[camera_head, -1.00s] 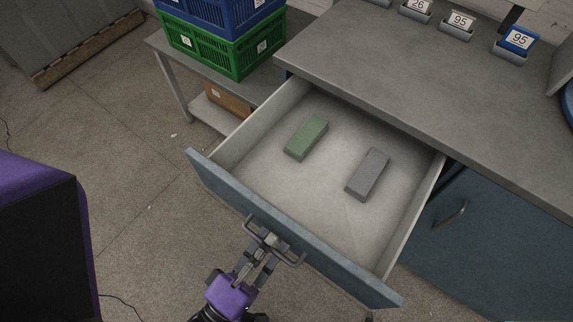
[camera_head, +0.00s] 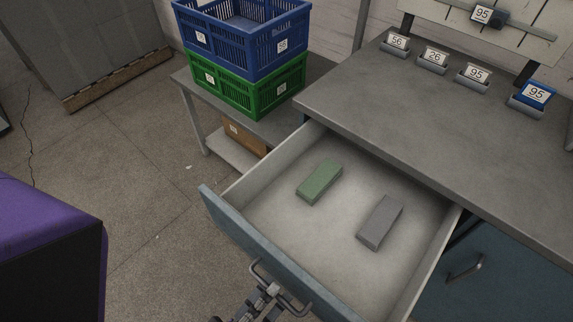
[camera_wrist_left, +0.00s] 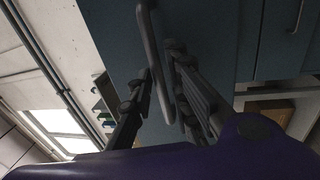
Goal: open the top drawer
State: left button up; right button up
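The top drawer (camera_head: 251,252) is pulled far out from under the grey worktop, with a blue-grey front and a pale inside. Its bar handle (camera_head: 256,272) is near the bottom edge of the head view. My left gripper (camera_head: 270,291) is at this handle, its lower part cut off by the picture edge. In the left wrist view the handle (camera_wrist_left: 152,45) runs between the two fingers of the left gripper (camera_wrist_left: 160,85), which close on it from both sides. A green block (camera_head: 319,183) and a grey block (camera_head: 380,223) lie inside the drawer. My right gripper is not in view.
Blue (camera_head: 240,42) and green (camera_head: 250,88) crates are stacked on a side table (camera_head: 195,100) left of the drawer. Numbered bins (camera_head: 432,60) line the back of the worktop (camera_head: 375,115). A lower cabinet door (camera_head: 500,285) is at right. The floor left of the drawer is mostly clear.

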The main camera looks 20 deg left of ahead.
pick_arm(q)
jog(key=v, duration=1.1)
